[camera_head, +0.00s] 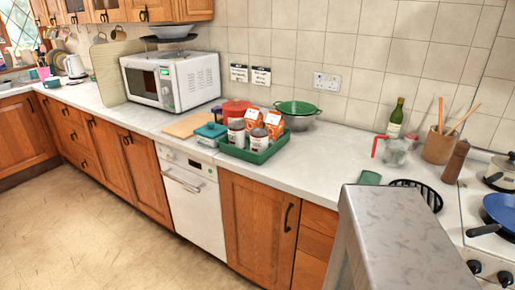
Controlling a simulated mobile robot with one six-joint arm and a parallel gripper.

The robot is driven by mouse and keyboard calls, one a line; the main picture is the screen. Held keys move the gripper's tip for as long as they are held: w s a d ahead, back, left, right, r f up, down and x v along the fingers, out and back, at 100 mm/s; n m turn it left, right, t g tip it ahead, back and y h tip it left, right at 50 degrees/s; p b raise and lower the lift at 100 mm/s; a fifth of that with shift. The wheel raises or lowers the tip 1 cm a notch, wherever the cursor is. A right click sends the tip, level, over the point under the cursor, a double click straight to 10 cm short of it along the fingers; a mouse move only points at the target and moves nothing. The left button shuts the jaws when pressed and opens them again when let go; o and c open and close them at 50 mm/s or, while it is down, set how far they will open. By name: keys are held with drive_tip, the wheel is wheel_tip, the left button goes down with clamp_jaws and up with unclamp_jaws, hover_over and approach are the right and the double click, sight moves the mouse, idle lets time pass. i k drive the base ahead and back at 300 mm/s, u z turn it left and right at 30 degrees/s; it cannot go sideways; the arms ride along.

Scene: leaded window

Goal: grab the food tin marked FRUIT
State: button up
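Two small tins with pale labels and dark reddish bands stand in a green tray (259,157) on the worktop. The left tin (236,134) and the right tin (259,140) are upright and close together at the front of the tray. Their lettering is too small to read, so I cannot tell which is marked FRUIT. Two orange-and-white cartons, one on the left (252,118) and one on the right (274,125), stand right behind them. My gripper is not in view.
A teal-lidded box (210,134) and wooden board (187,125) lie left of the tray. A red container (236,109) and green colander (297,108) stand behind. Worktop to the right is clear up to a glass jug (395,152). A grey mottled-topped block (405,235) fills the right foreground.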

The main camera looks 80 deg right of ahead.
sight(259, 136)
drive_tip(key=u, duration=0.35)
drive_tip(key=k, duration=1.15)
drive_tip(key=z, duration=0.15)
